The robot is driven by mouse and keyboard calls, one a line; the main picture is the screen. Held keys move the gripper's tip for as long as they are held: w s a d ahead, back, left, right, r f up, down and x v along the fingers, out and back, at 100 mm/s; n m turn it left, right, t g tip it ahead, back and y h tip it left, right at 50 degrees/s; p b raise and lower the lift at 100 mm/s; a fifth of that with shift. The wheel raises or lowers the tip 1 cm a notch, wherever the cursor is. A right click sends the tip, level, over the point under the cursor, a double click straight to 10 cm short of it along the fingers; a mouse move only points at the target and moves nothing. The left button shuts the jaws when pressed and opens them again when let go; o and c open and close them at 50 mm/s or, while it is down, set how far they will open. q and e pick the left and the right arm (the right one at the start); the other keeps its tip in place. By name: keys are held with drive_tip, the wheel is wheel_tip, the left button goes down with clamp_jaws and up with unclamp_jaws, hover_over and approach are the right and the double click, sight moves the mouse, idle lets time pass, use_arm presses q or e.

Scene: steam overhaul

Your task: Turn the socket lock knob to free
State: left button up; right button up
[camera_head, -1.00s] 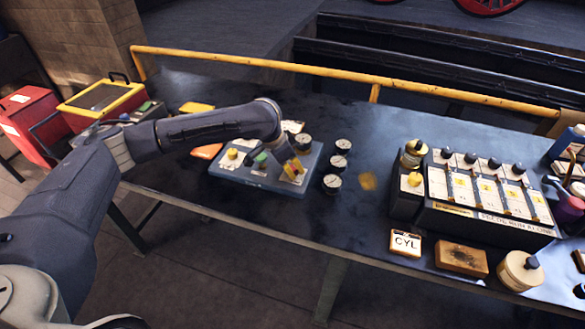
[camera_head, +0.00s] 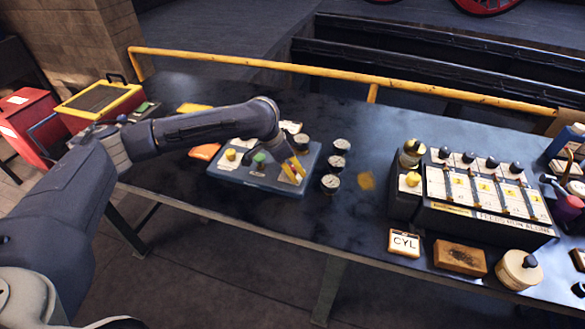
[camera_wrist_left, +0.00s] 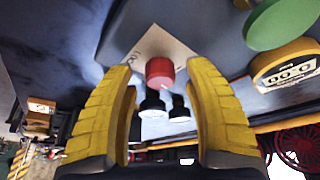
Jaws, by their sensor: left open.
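A blue-grey panel box (camera_head: 250,183) lies on the bench, with a yellow knob (camera_head: 231,154) and a green knob (camera_head: 260,158) on top. My left gripper (camera_head: 293,170) is over the box's right end, pointing down, its yellow fingers apart. In the left wrist view a red knob (camera_wrist_left: 159,71) on a cream plate (camera_wrist_left: 157,45) shows between the open fingers, apart from both. The green knob (camera_wrist_left: 283,22) is at that view's upper right. Which knob is the socket lock knob, I cannot tell for sure. My right gripper is out of view.
Several small round gauges (camera_head: 340,146) stand just right of the box. A dark unit with several levers (camera_head: 480,185), a CYL card (camera_head: 404,243) and a wooden block (camera_head: 460,256) are farther right. A yellow rail (camera_head: 250,63) runs along the bench's back.

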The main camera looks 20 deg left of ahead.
use_arm(q)
drive_tip(key=v, duration=1.1)
drive_tip(key=shift+r, duration=0.3)
drive_tip(key=shift+d, duration=0.1)
wheel_tip(320, 180, up, 6)
drive_tip(key=m+g+y, duration=0.3)
drive_tip(key=m, duration=1)
hover_over(292, 168)
wheel_tip(292, 168, down, 17)
drive_tip(key=shift+f, duration=0.25)
drive_tip(key=shift+w, duration=0.1)
